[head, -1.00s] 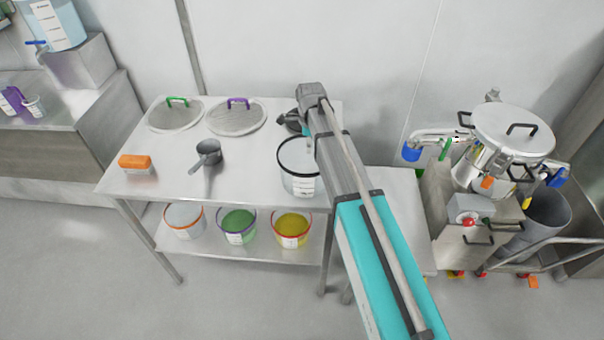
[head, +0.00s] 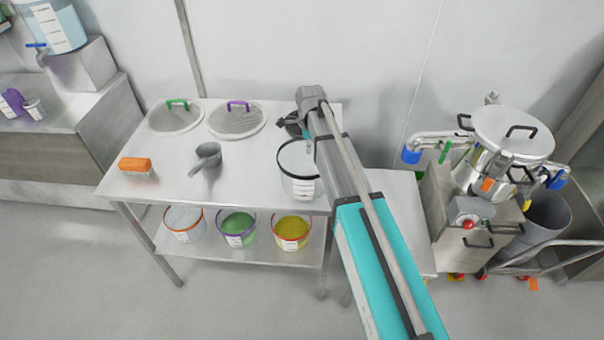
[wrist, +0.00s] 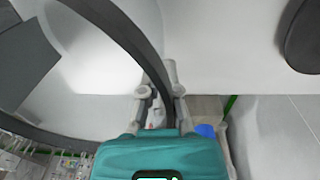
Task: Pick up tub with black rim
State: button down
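The tub with black rim (head: 297,187) stands upright on the steel table near its right edge. It is pale, with a white label on its front, and my arm hides its right side. In the wrist view its black rim (wrist: 128,35) curves down from the top to the fingers. My gripper (wrist: 160,92) has one finger on each side of the rim, close against it, and looks shut on it. In the head view my gripper is mostly hidden behind my arm, at the tub's far right side.
Several tubs stand on the lower shelf. A steel machine (head: 510,135) stands at the right.

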jog(key=shift+r, duration=0.1)
dwell(0.3)
notch_tip(320, 180, up, 3)
jog(key=p, duration=0.3)
jog(key=shift+r, duration=0.1)
jog(key=s+d+r+p, duration=0.3)
jog(key=s+r+p, duration=0.6)
jog(key=s, duration=0.4)
jog(key=shift+s+d+r+p, duration=0.2)
jog(key=shift+s+r+p, duration=0.15)
jog(key=shift+p, duration=0.2)
jog(key=shift+f, duration=0.1)
notch_tip(320, 180, down, 2)
jog(key=shift+f+b, duration=0.15)
jog(key=shift+b, duration=1.1)
